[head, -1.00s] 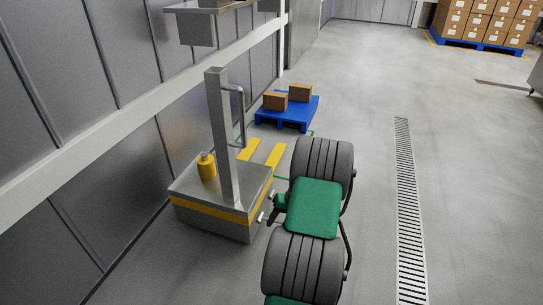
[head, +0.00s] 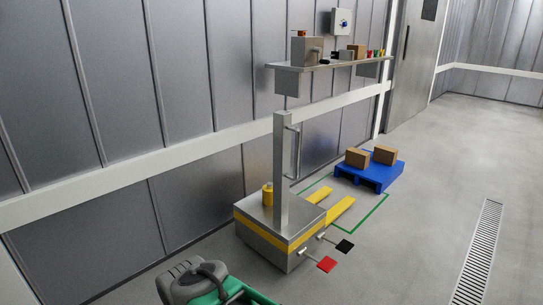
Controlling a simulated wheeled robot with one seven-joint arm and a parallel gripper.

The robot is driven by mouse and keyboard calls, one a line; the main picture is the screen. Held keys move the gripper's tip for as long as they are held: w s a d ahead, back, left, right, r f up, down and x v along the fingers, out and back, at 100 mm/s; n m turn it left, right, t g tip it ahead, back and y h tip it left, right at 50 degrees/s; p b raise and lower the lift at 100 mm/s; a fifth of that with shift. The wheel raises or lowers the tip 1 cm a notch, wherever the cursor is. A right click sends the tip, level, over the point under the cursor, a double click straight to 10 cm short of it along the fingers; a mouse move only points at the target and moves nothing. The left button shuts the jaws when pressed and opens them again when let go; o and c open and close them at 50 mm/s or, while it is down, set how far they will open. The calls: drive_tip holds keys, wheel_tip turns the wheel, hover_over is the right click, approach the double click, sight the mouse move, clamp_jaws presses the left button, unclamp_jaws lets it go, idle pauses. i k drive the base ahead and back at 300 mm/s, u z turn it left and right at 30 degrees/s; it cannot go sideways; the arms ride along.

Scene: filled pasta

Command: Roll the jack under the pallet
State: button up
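The jack (head: 283,220) is a grey metal body with a yellow band, a tall mast with a handle (head: 295,152), and a yellow cylinder on top. Its two yellow forks (head: 341,209) point away toward the blue pallet (head: 372,177). The pallet carries two brown boxes and stands beyond the fork tips; the forks look apart from it. A red pedal (head: 327,264) and a black pedal (head: 344,246) stick out from the jack's near side. Part of my green and grey arm shows at the bottom left. My gripper's fingers are not seen.
A green outline (head: 372,217) is marked on the floor around the forks and pallet. A wall shelf (head: 330,66) with boxes and small coloured items hangs above. A floor drain (head: 478,250) runs at right. The floor between drain and pallet is clear.

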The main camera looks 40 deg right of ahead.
sight(277, 223)
drive_tip(key=u, duration=0.35)
drive_tip(key=k, duration=0.2)
drive_tip(key=z, duration=1.3)
drive_tip(key=i, duration=1.4)
drive_tip(key=u, duration=0.35)
